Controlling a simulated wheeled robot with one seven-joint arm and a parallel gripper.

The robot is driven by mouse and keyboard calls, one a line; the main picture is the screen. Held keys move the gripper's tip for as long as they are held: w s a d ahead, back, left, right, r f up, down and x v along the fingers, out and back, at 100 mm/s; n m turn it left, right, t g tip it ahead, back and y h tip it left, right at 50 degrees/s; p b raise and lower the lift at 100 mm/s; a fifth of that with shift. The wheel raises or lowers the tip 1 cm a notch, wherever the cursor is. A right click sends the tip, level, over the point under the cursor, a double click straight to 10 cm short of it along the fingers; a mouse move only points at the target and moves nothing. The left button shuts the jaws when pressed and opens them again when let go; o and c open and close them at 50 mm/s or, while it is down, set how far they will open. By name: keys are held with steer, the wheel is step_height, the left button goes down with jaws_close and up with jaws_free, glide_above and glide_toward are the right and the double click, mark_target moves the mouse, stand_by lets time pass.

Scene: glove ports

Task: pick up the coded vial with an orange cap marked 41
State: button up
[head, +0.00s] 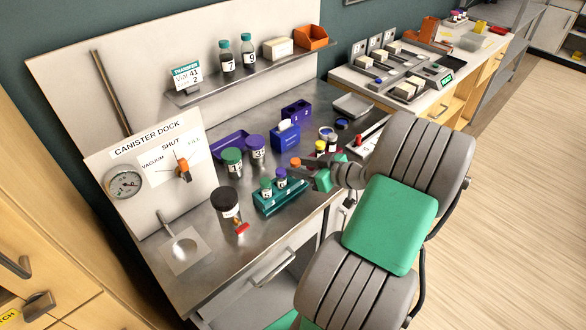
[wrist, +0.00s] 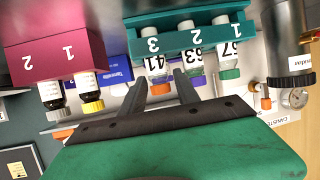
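The coded vial marked 41 (wrist: 157,65) stands in the teal rack (wrist: 188,39), at the slot marked 3. Its orange cap (wrist: 160,87) shows between my fingers in the wrist view, and the orange cap also shows in the head view (head: 295,162). My gripper (wrist: 161,78) is open, with one finger on each side of the vial's cap end. I cannot tell whether either finger touches it. In the head view my gripper (head: 308,170) is beside the rack, partly hidden by my arm.
Beside it in the rack are vial 63 (wrist: 194,63) and green-capped vial 57 (wrist: 229,60). A maroon block (wrist: 55,45) with two vials is on the other side. A black-lidded canister (head: 226,202) stands left of the rack. Bare bench lies in front.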

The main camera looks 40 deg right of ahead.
steer(key=p+x, duration=0.1)
steer(key=x, duration=0.4)
steer(key=shift+d+p, duration=0.1)
steer(key=shift+p, duration=0.2)
jaws_close()
